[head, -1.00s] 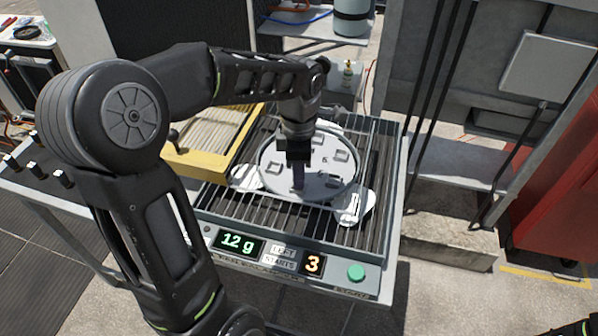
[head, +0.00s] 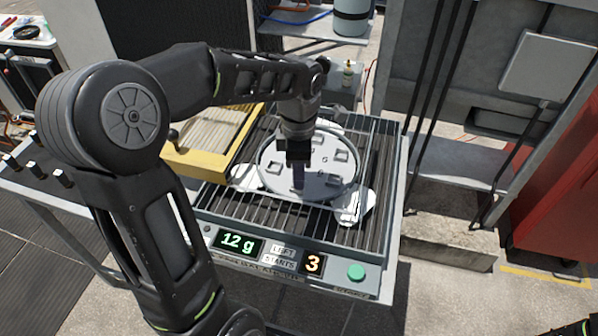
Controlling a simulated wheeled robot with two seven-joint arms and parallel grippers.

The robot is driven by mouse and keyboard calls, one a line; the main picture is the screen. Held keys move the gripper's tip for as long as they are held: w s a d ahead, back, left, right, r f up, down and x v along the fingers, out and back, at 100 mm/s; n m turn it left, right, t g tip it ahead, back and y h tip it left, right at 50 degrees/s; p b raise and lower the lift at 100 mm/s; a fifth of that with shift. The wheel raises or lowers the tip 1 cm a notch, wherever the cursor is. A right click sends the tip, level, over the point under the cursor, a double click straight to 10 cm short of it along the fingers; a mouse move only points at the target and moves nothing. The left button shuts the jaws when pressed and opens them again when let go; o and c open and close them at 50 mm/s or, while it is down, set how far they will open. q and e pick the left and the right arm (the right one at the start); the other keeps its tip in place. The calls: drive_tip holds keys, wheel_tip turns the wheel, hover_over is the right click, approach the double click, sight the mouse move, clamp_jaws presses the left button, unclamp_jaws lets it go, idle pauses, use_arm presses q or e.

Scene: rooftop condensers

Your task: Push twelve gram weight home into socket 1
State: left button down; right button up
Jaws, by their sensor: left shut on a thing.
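A round grey plate (head: 318,188) with several square sockets and small numbers sits on the slatted top of the bench unit. My left gripper (head: 298,188) points down onto the plate's near-left part, shut. The twelve gram weight is hidden in or under its jaws, so I cannot tell how deep it sits. Socket 1 cannot be picked out; the numbers are too small to read. The unit's front display (head: 237,241) reads 12 g, and a second display (head: 313,264) shows 3.
A yellow slatted tray (head: 205,160) stands left of the plate. White pieces (head: 354,207) stick out under the plate's rim. A green button (head: 356,272) is on the front panel. A grey cabinet stands behind right, and a red one (head: 550,170) at far right.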

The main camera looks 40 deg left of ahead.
use_arm(q)
drive_tip(key=shift+f, duration=0.35)
drive_tip(key=c, duration=1.2)
unclamp_jaws()
drive_tip(key=shift+o, duration=0.2)
wheel_tip(320, 180, up, 8)
drive_tip(key=shift+f, duration=0.1)
